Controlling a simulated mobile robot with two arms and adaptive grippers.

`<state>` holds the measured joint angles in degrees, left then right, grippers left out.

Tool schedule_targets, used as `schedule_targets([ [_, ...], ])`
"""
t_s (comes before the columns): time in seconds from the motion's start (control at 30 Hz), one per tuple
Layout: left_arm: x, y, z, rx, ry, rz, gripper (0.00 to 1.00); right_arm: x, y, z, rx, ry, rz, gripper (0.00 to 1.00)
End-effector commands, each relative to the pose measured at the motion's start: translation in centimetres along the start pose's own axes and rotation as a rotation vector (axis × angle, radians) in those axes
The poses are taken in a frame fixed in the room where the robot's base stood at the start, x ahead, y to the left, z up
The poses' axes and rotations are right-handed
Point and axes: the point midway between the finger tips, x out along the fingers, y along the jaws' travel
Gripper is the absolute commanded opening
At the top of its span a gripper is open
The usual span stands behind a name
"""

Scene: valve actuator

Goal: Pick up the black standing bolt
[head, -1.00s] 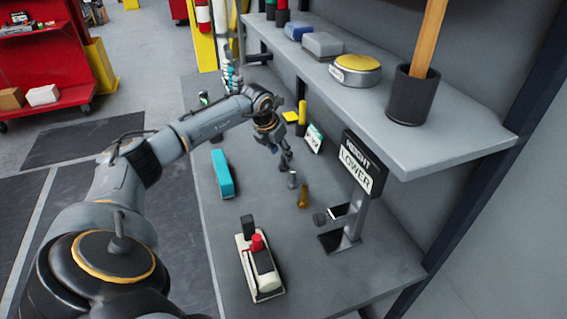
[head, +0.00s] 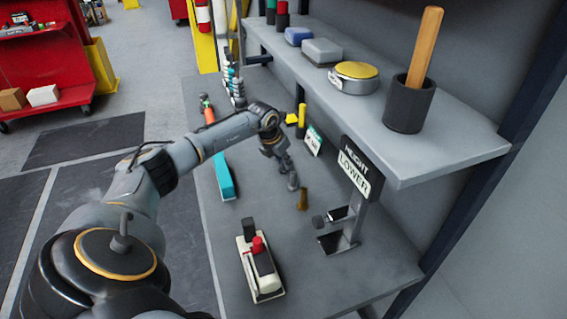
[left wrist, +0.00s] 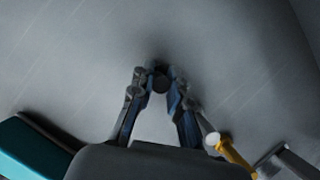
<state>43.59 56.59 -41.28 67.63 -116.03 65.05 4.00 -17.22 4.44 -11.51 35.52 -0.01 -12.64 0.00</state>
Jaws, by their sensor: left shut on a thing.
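My left gripper (head: 285,166) reaches down over the grey bench. In the left wrist view, the fingertips (left wrist: 160,82) are closed on a small dark, round-topped bolt (left wrist: 160,80), seen from above. A brass bolt (head: 303,199) stands beside the gripper and also shows in the left wrist view (left wrist: 235,155). In the head view, the held bolt is mostly hidden by the fingers, and I cannot tell whether it touches the bench. My right gripper is not in view.
A teal object (head: 223,178) lies left of the gripper. A red-buttoned device (head: 260,265) sits in front. The shelf (head: 430,160) overhangs the bench's right side.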

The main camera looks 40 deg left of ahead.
Motion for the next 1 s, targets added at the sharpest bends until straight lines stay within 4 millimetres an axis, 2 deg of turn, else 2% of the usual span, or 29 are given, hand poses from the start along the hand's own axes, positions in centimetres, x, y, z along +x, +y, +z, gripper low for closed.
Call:
schedule_targets([
  [0.27, -0.1, -0.1, -0.1, 0.001, 0.004, -0.001, 0.00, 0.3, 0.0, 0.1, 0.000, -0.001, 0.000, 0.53],
  [0.47, -1.8, 0.0, 0.8, 0.002, -0.002, 0.001, 0.00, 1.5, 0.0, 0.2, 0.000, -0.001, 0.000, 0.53],
  [0.53, -2.9, 0.1, 1.0, 0.002, -0.002, 0.002, 0.00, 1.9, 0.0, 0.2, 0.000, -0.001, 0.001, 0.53],
  [0.67, -5.3, 0.0, 0.1, 0.004, 0.001, 0.004, 0.00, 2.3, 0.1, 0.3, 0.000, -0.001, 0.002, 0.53],
  [0.87, -10.0, -0.2, -1.4, 0.003, -0.001, 0.005, 0.00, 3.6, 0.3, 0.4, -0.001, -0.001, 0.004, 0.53],
  [1.0, -12.1, -0.4, -3.6, 0.003, 0.003, 0.007, 0.00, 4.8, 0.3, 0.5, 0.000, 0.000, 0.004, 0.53],
])
